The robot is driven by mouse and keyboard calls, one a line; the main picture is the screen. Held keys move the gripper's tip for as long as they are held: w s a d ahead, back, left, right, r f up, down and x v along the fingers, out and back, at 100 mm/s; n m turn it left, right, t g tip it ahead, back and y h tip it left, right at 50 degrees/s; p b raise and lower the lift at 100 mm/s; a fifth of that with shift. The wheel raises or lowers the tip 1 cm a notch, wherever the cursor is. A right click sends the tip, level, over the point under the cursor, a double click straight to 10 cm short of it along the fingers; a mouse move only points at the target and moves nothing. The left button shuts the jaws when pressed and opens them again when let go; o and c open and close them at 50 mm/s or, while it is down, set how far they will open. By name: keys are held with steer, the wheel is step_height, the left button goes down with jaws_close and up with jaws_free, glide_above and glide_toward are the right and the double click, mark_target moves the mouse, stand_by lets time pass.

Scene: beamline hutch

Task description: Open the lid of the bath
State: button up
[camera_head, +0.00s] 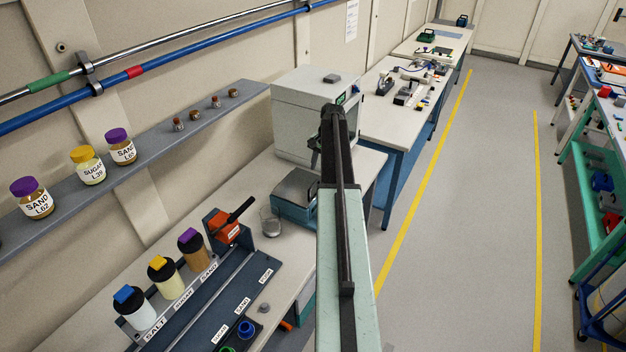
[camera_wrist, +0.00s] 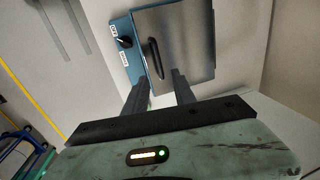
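The bath (camera_head: 290,213) is a blue box on the bench in the head view, partly behind my arm. Its flat grey metal lid (camera_head: 296,187) lies shut on top. In the wrist view the lid (camera_wrist: 188,45) fills the upper middle, with a dark bar handle (camera_wrist: 155,59) along its left side. The bath's blue panel (camera_wrist: 121,25) shows left of it, with a black knob and white labels. My gripper (camera_wrist: 160,80) is open and empty, its fingertips apart near the handle's lower end. I cannot tell whether they touch the lid. In the head view my arm hides most of the gripper.
A white cabinet (camera_head: 305,115) stands just behind the bath. A glass beaker (camera_head: 270,222) and an orange device with a black lever (camera_head: 226,228) stand to its left. A rack (camera_head: 190,305) holds several jars. A shelf (camera_head: 160,140) runs above. The floor aisle (camera_head: 470,220) is clear.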

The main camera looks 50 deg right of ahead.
mark_target(316, 183)
steer(key=f+b, duration=0.3)
steer(key=f, duration=0.1)
steer(key=w+f+b, duration=0.1)
steer(key=f+b, duration=0.1)
steer(key=shift+w+a+f+b, duration=0.1)
steer(key=shift+a+f+b, duration=0.05)
steer(key=shift+f+b, duration=0.2)
steer(key=shift+r, duration=0.15)
jaws_close()
steer(key=shift+s, duration=0.2)
stand_by(0.6)
